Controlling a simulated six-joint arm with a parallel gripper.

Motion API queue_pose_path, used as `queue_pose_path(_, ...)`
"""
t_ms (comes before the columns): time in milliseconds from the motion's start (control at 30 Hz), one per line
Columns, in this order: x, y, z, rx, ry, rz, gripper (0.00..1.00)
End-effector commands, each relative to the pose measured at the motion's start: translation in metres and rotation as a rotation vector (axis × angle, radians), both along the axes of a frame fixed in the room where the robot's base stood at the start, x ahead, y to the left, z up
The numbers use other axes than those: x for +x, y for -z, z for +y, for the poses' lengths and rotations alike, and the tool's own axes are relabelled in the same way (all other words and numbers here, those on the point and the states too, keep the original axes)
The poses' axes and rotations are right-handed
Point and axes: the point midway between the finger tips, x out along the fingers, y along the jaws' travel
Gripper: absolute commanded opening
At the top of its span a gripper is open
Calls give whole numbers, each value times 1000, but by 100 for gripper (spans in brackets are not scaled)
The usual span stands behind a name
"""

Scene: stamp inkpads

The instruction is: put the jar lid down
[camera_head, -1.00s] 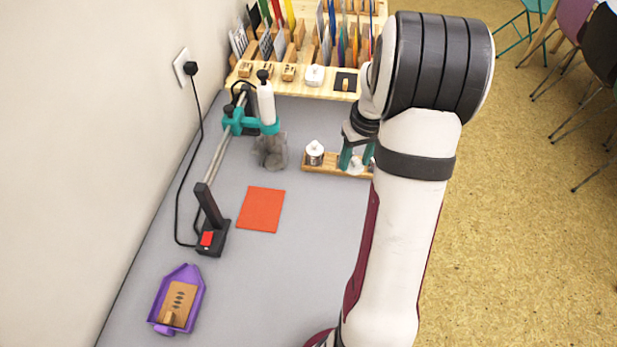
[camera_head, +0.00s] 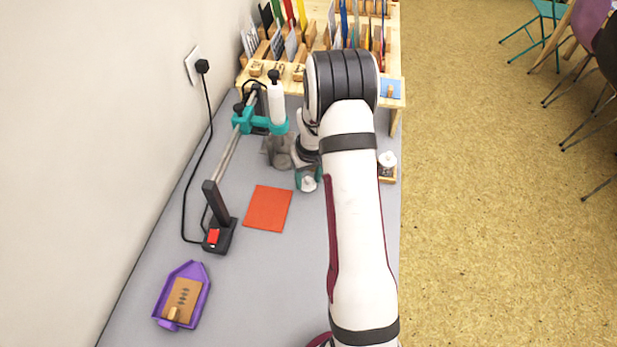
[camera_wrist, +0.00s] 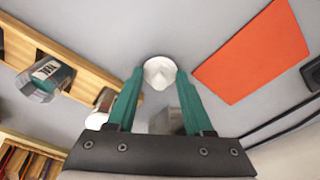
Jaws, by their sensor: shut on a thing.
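The white jar lid (camera_head: 308,184) is between the fingertips of my gripper (camera_head: 308,174), over the grey table right of the orange mat. In the wrist view the lid (camera_wrist: 160,71) shows as a round white piece and my gripper (camera_wrist: 158,78) is shut on it. I cannot tell for sure whether it touches the table. A clear jar with a dark label (camera_wrist: 45,80) stands at the wooden rack (camera_wrist: 85,72) in the wrist view; no lid shows on it. My arm hides part of the rack in the head view.
The orange mat (camera_head: 268,208) lies left of my gripper. A white-topped jar (camera_head: 387,160) stands on the rack at right. A purple tray (camera_head: 160,305) is at front left. Bare table lies in front of the gripper.

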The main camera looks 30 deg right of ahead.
Motion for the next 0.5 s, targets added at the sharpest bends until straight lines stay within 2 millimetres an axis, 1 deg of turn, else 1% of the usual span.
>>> queue_pose_path(133, 0, 3, 0, 0, 0, 1, 1)
queue_pose_path(167, 0, 2, 0, 0, 0, 1, 57)
queue_pose_path(300, 0, 2, 0, 0, 0, 1, 82)
queue_pose_path(500, 0, 2, 0, 0, 0, 0, 82)
